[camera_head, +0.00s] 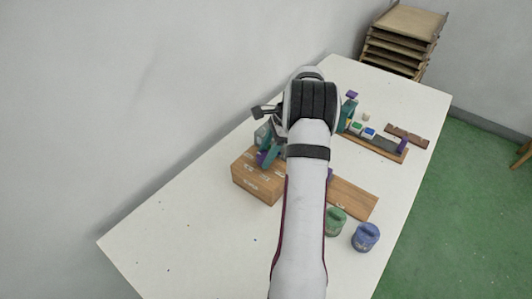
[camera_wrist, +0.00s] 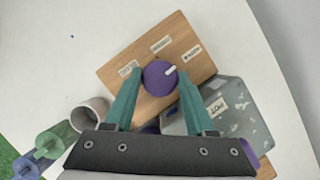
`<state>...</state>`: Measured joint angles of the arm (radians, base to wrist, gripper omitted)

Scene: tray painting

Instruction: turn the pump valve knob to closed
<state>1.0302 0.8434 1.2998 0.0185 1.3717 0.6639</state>
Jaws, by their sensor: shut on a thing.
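The purple pump valve knob (camera_wrist: 160,78) sits on the top face of a brown wooden box (camera_wrist: 115,72). A white pointer mark on the knob aims to the upper right, toward the right-hand one of three small labels. The label words are too small to read surely. My gripper (camera_wrist: 159,84) has its two teal fingers on either side of the knob, shut on it. In the head view the box (camera_head: 255,184) stands left of my arm, with my gripper (camera_head: 268,152) at its top; my arm hides part of this area.
A grey speckled box (camera_wrist: 232,108) stands close beside the right finger. A pale cup (camera_wrist: 92,113), a green pot (camera_head: 336,222) and a blue pot (camera_head: 366,237) are nearby. A wooden rack (camera_head: 405,35) stands behind the table. The table's left front is clear.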

